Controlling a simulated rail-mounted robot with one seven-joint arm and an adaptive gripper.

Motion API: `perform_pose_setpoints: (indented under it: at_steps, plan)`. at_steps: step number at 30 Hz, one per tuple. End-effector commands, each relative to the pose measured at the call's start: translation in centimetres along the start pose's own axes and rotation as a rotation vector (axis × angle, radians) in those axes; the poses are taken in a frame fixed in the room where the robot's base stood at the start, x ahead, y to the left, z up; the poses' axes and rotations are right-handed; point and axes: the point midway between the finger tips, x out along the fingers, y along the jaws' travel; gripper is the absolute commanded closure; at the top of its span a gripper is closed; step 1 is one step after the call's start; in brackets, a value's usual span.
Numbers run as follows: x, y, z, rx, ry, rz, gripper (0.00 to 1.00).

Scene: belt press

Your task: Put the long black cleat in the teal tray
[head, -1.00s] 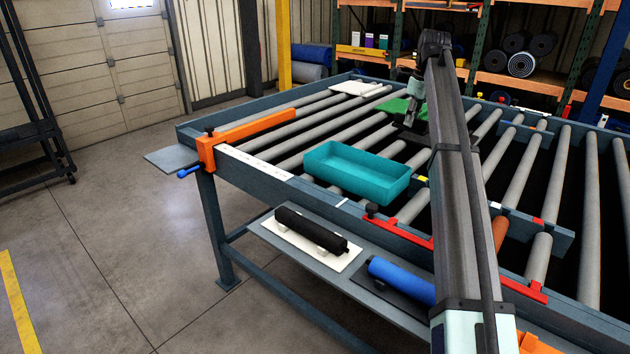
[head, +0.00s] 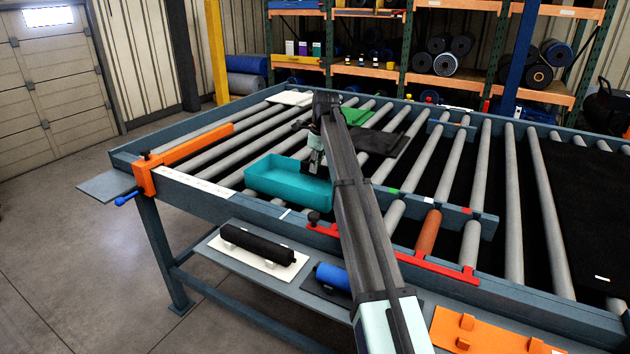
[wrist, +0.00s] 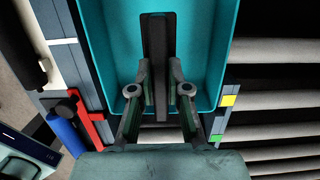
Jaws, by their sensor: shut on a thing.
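The teal tray (head: 262,181) sits on the rollers near the front rail of the table. It also fills the upper middle of the wrist view (wrist: 209,60). My gripper (head: 313,170) is at the right end of the tray. In the wrist view my gripper (wrist: 161,75) is shut on the long black cleat (wrist: 157,35), which lies lengthwise between the fingers and over the tray's inside. I cannot tell whether the cleat touches the tray floor. My fingers hide part of the cleat, and my arm hides the tray's right side in the head view.
An orange clamp bar (head: 185,158) stands left of the tray. A red bracket (head: 322,229) is on the front rail. A black roller (head: 257,243) and a blue roller (head: 333,276) lie on the lower shelf. Black sheets (head: 378,140) and a green cloth (head: 356,116) lie behind.

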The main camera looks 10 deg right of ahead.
Motion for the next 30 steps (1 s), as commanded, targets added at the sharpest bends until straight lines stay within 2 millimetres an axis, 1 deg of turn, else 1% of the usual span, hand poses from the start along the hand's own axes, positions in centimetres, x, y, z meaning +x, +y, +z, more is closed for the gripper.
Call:
perform_pose_setpoints:
  at_steps: [3, 11, 19, 21, 30]
  plan:
    - [1.7, 0.1, -0.3, 0.0, 0.0, 0.0, 1.0]
    - [3.2, 0.0, -0.5, 0.0, 0.0, 0.0, 1.0]
    - [6.5, 0.1, -1.0, 0.0, 0.0, 0.0, 1.0]
    - [6.9, 0.0, -1.1, -0.001, 0.0, 0.0, 1.0]
    - [7.1, 0.0, -1.1, -0.001, 0.0, 0.0, 1.0]
